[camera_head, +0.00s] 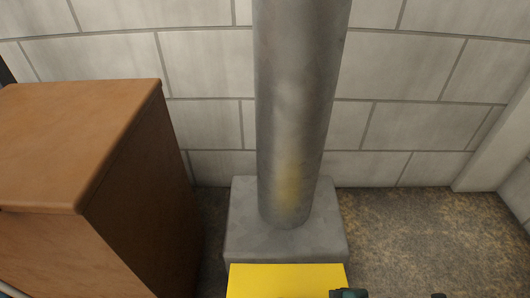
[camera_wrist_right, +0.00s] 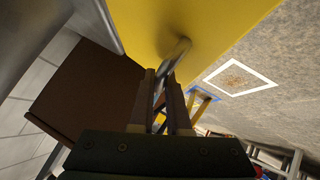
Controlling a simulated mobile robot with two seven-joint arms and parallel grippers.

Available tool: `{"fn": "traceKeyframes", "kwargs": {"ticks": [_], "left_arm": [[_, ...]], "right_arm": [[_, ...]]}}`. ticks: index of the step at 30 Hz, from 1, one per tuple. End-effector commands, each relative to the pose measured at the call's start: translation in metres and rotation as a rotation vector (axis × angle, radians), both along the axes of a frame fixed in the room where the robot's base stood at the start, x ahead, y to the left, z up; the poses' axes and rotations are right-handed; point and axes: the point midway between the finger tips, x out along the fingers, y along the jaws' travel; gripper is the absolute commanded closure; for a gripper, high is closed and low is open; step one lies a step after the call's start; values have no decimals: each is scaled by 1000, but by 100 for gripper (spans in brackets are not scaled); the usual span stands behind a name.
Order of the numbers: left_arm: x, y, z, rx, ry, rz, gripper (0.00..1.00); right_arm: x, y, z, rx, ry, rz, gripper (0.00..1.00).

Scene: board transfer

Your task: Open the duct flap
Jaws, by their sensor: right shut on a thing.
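The yellow duct flap (camera_head: 287,281) shows at the bottom edge of the head view, in front of the grey block. It also fills the top of the right wrist view (camera_wrist_right: 200,20). A curved metal handle (camera_wrist_right: 181,50) stands out from its face. My right gripper (camera_wrist_right: 166,80) is shut on this handle, and the fingers hide its lower part. A dark green part of my right arm shows at the bottom of the head view, beside the flap. How far the flap stands open cannot be told. My left gripper is not in view.
A grey round duct (camera_head: 295,110) rises from a grey block (camera_head: 285,247) against a pale block wall (camera_head: 420,120). A brown cabinet (camera_head: 75,150) stands close on the left. The floor (camera_head: 420,235) to the right is bare. A white square outline (camera_wrist_right: 240,80) marks the floor.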

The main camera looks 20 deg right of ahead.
Motion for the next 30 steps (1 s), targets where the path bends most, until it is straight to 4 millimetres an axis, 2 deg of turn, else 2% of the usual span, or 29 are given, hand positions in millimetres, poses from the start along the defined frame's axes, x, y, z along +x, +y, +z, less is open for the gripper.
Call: {"fn": "traceKeyframes", "kwargs": {"ticks": [9, 10, 13, 21, 30], "left_arm": [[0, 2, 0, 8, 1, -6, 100], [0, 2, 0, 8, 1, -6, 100], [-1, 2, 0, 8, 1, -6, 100], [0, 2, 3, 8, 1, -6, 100], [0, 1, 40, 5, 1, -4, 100]], "right_arm": [[1, 0, 0, -1, -2, -1, 100], [1, 0, 0, -1, -2, -1, 83], [1, 0, 0, -1, -2, -1, 74], [-1, -2, 3, -1, 0, 0, 74], [-24, -30, 38, -3, 0, -1, 74]]}}
